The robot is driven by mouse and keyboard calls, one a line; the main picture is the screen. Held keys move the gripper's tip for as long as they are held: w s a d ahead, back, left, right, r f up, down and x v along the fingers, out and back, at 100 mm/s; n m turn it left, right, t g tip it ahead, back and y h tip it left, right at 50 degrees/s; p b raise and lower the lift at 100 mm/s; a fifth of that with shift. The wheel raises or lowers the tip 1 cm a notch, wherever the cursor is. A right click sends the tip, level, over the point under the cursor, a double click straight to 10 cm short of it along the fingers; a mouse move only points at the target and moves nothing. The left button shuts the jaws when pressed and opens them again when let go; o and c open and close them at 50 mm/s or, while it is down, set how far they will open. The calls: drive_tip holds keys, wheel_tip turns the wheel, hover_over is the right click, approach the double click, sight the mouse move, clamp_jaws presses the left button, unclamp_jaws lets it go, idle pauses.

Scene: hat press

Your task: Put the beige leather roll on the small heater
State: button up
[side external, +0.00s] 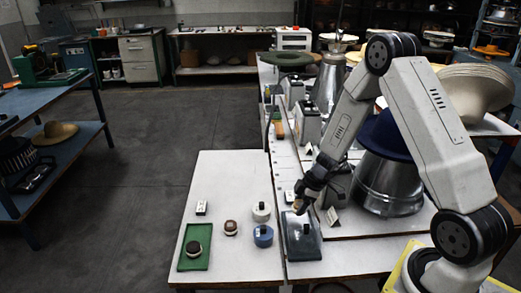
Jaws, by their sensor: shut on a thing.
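My gripper (300,209) points down over the white worktable, near its middle front. It is shut on a small beige piece at its fingertips, which looks like the leather roll (298,206); it is small and partly hidden by the fingers. Just below it in the picture is a flat grey-blue plate (311,251) with an upright black piece on it. This may be the small heater, but I cannot tell for sure. The held piece appears close to the plate's far edge; I cannot tell whether they touch.
A metal cone with a blue hat (385,138) stands right of my gripper.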

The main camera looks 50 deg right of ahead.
drive_tip(key=shift+f, duration=1.9)
drive_tip(key=shift+f, duration=0.2)
drive_tip(key=o, duration=1)
drive_tip(key=shift+r, duration=0.2)
drive_tip(key=shift+v, duration=6)
drive_tip(key=shift+a, duration=0.2)
